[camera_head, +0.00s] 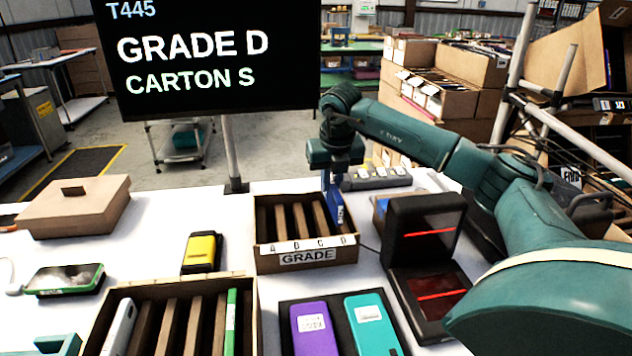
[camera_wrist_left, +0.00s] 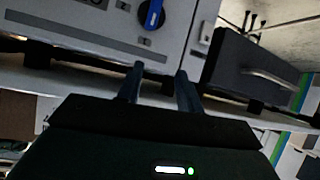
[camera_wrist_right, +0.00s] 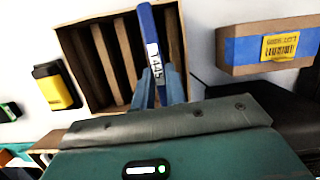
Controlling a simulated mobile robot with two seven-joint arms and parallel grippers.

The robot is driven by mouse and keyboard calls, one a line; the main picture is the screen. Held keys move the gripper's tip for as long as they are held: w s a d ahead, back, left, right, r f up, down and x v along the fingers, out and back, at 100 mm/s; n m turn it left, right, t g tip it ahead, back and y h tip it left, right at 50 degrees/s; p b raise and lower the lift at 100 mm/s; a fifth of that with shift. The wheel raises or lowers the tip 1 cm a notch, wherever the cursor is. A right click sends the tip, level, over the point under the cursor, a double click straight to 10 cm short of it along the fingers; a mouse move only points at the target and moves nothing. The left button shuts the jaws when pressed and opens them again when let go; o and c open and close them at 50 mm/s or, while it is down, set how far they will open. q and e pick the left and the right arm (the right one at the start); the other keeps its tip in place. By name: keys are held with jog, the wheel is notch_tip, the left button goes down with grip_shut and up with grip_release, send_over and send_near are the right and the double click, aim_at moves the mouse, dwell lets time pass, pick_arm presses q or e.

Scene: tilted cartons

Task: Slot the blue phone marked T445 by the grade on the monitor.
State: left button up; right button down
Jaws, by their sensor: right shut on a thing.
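The monitor (camera_head: 210,50) reads T445, GRADE D, CARTON S. The blue phone (camera_head: 336,206) is upright in my right gripper (camera_head: 331,180), which is shut on it; its T445 label shows in the right wrist view (camera_wrist_right: 154,62). The phone is at the right end of the small brown GRADE carton (camera_head: 306,257), by the slot lettered D. I cannot tell whether its lower end is inside the slot. The carton's slots A, B and C look empty. My left gripper (camera_wrist_left: 160,85) is open and empty in the left wrist view, near a grey cabinet.
A larger slotted carton (camera_head: 170,290) in front holds a white and a green phone. A tray with purple (camera_head: 314,330) and teal (camera_head: 371,325) phones lies right of it. A yellow phone (camera_head: 201,252), a closed box (camera_head: 73,206) and a black red-lit device (camera_head: 428,240) stand around the GRADE carton.

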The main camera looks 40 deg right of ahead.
jog(key=shift+s+d+m, duration=0.1)
jog(key=shift+d+m, duration=0.1)
jog(key=shift+m, duration=0.1)
jog(key=shift+f+b, duration=1.15)
jog(key=shift+f, duration=0.2)
jog(key=shift+f+b, duration=1.25)
jog(key=shift+f, duration=0.75)
pick_arm(q)
jog(key=f, duration=0.3)
jog(key=shift+w+d+f+n, duration=0.15)
jog(key=shift+d+n, duration=0.1)
jog(key=shift+n, duration=0.15)
pick_arm(e)
jog(key=shift+f, duration=0.3)
jog(key=shift+f, duration=0.2)
pick_arm(q)
jog(key=shift+d, duration=0.1)
pick_arm(e)
jog(key=c, duration=1.3)
grip_release()
jog(key=shift+c, duration=0.2)
